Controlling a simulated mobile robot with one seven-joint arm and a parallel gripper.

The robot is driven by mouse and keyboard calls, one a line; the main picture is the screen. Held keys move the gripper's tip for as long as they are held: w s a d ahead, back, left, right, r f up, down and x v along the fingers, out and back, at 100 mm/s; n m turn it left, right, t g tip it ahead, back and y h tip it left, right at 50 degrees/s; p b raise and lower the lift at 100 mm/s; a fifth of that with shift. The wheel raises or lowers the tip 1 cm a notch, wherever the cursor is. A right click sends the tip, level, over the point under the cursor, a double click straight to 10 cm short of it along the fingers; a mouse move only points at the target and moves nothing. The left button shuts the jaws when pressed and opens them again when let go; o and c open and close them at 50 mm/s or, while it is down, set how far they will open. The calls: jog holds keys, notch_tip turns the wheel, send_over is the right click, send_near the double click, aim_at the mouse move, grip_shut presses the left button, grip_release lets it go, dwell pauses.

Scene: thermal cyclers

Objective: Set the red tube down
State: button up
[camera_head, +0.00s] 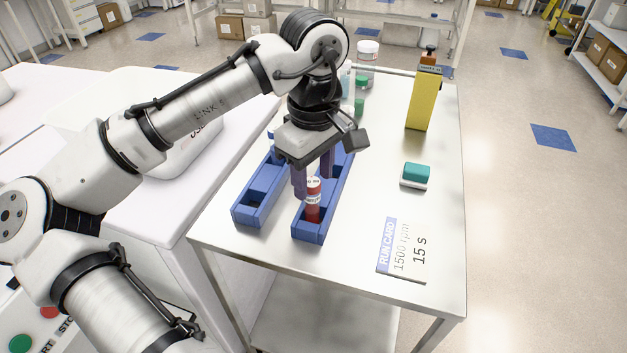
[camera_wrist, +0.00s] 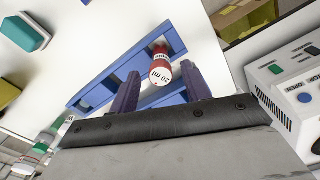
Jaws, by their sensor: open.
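The red tube (camera_head: 313,203) stands upright in the front compartment of the right-hand blue rack (camera_head: 308,236). Its white cap, marked 20 ml, faces the wrist camera, where the tube (camera_wrist: 160,68) shows just beyond the fingertips. My gripper (camera_head: 313,185) is above the rack, with its purple fingers close to the tube's upper part. In the wrist view my gripper (camera_wrist: 159,80) is open, with one finger on each side of the tube's line and a gap between them. The tube's lower end is hidden by the rack walls.
A second blue rack (camera_head: 247,217) stands to the left. A run card (camera_head: 403,248), a teal-and-white block (camera_head: 415,176) and a yellow box (camera_head: 424,102) are on the metal table's right side. Green-capped containers and a white jar (camera_head: 367,62) stand behind my gripper. The table's front middle is clear.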

notch_tip(320, 180, up, 10)
dwell(0.3)
